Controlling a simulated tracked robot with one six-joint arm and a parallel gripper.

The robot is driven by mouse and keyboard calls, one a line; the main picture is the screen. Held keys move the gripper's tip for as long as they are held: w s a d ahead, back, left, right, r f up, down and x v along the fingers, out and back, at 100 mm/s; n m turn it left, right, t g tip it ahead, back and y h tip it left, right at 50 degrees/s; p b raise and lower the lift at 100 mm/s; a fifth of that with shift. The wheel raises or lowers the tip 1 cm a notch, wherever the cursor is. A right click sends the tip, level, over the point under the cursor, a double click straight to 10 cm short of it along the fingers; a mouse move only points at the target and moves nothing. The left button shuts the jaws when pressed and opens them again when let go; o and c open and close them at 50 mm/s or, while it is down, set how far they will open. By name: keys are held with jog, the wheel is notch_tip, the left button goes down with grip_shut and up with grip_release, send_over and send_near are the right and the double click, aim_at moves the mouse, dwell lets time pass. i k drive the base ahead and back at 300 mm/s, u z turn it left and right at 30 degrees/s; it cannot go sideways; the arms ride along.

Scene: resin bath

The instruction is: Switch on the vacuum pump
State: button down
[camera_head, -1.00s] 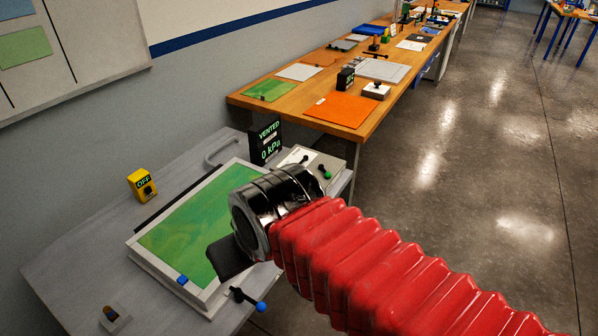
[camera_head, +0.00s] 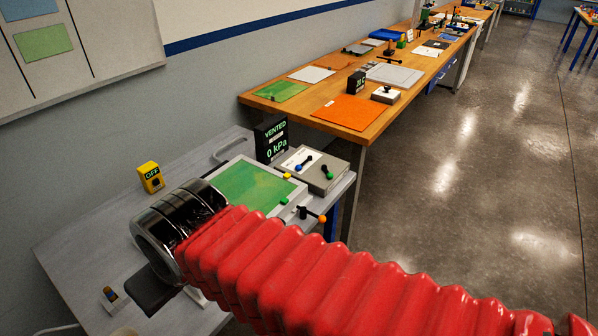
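A yellow box (camera_head: 151,177) with a sign reading OFF and a dark button-like part stands at the back left of the grey bench. A black display (camera_head: 270,138) reads VENTED and 0 kPa. My red-sleeved arm crosses the bench. Of my gripper (camera_head: 151,290) only a dark finger shows below the metal wrist, right of the small block; its opening is hidden.
A resin bath with green inside (camera_head: 250,187) lies partly behind my arm, with handles at its right edge. A grey box with levers (camera_head: 312,170) stands beside it. Bare bench (camera_head: 85,240) lies left of my wrist. A wooden bench with several items (camera_head: 325,85) stands beyond.

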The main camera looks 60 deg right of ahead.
aim_at(330, 176)
jog(key=u, duration=0.7)
jog(key=k, duration=0.95)
jog(key=z, duration=0.85)
jog(key=i, duration=1)
jog(key=z, duration=0.05)
